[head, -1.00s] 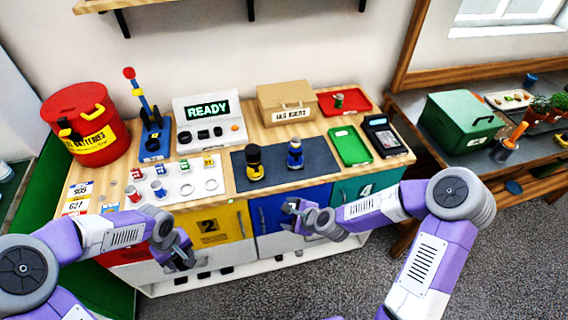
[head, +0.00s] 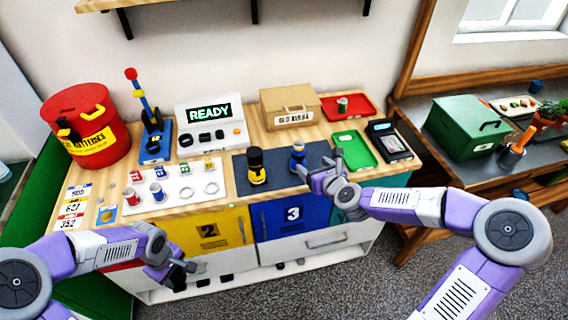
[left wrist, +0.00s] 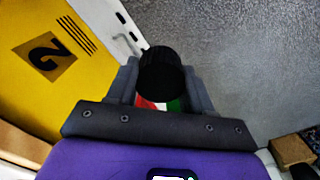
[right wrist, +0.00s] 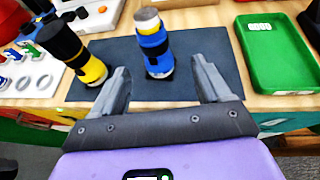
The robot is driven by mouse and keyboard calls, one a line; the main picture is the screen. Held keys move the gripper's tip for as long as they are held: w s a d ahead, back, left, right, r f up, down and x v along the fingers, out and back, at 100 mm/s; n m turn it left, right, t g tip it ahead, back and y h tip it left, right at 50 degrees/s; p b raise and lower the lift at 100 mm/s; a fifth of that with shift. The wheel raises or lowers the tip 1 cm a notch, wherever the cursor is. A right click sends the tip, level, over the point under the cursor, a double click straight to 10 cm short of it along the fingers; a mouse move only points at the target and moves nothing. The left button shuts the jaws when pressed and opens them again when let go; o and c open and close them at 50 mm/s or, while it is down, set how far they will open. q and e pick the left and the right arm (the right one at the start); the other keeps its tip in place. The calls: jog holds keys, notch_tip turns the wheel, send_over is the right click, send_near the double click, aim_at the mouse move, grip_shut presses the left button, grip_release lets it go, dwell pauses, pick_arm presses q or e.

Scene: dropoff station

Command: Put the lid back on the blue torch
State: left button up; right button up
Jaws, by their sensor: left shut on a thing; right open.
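The blue torch (head: 298,152) stands upright on the dark mat; the right wrist view shows its blue body (right wrist: 154,53) with a pale, silvery top end and no black cap. My right gripper (right wrist: 160,88) is open, its fingers on the near side of the torch and apart from it. In the head view the right gripper (head: 322,172) is at the mat's front right. My left gripper (head: 182,268) is low in front of the cabinet. In the left wrist view it is shut on a black round lid (left wrist: 162,74); red, white and green patches show behind it.
A yellow-and-black torch (head: 256,168) stands left of the blue one on the dark mat (right wrist: 120,80). A green tray (head: 354,150) lies to the right. A white board (head: 185,198) with batteries is on the left. The cabinet front (head: 210,232) is below.

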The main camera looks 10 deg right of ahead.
aim_at(303, 157)
pick_arm(q)
jog(key=shift+f+b, duration=0.4)
pick_arm(e)
jog(key=x, duration=0.6)
jog(key=shift+w+a+f, duration=0.1)
jog(key=shift+w+f, duration=0.1)
jog(key=shift+w, duration=0.1)
jog(key=x, duration=0.4)
jog(key=shift+w+a, duration=0.35)
jog(key=shift+a, duration=0.1)
jog(key=shift+w+f, duration=0.1)
jog(key=shift+w, duration=0.15)
jog(key=c, duration=1.2)
